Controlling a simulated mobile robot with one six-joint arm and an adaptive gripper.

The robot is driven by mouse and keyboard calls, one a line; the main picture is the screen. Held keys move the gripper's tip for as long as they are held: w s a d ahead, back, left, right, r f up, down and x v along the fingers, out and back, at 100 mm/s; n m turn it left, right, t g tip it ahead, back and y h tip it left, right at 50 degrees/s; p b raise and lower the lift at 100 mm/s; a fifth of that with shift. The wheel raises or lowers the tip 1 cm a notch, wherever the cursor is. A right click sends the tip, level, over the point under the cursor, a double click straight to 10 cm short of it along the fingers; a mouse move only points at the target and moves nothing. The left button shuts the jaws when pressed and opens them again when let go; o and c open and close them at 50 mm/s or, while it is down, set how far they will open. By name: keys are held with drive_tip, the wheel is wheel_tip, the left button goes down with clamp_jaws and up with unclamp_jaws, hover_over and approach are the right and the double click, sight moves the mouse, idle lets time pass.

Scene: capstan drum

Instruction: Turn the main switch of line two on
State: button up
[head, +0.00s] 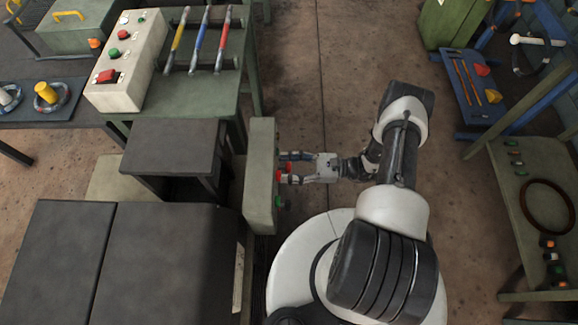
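A grey-green upright panel (260,172) is seen nearly edge-on left of centre. Small red parts (284,170) stick out from its right face, with a green button (279,202) below them. These may include the switch, but the face is too edge-on to read a label or a switch position. My gripper (287,168) reaches left to this face. Its two fingers are spread apart, one above and one below the red part in the picture. I cannot tell whether they touch it.
A pale control box (127,60) with a red switch (107,76) and buttons sits on the green table at upper left, beside several coloured-handled tools. Dark cabinets (160,265) stand lower left. A bench (520,200) is at right.

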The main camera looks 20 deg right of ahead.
drive_tip(key=c, duration=1)
drive_tip(key=shift+c, duration=0.2)
drive_tip(key=shift+m, duration=0.3)
drive_tip(key=m, duration=0.3)
drive_tip(key=shift+m, duration=0.3)
drive_tip(key=m, duration=0.4)
drive_tip(key=shift+m, duration=0.3)
drive_tip(key=m, duration=0.4)
drive_tip(key=shift+m, duration=2.5)
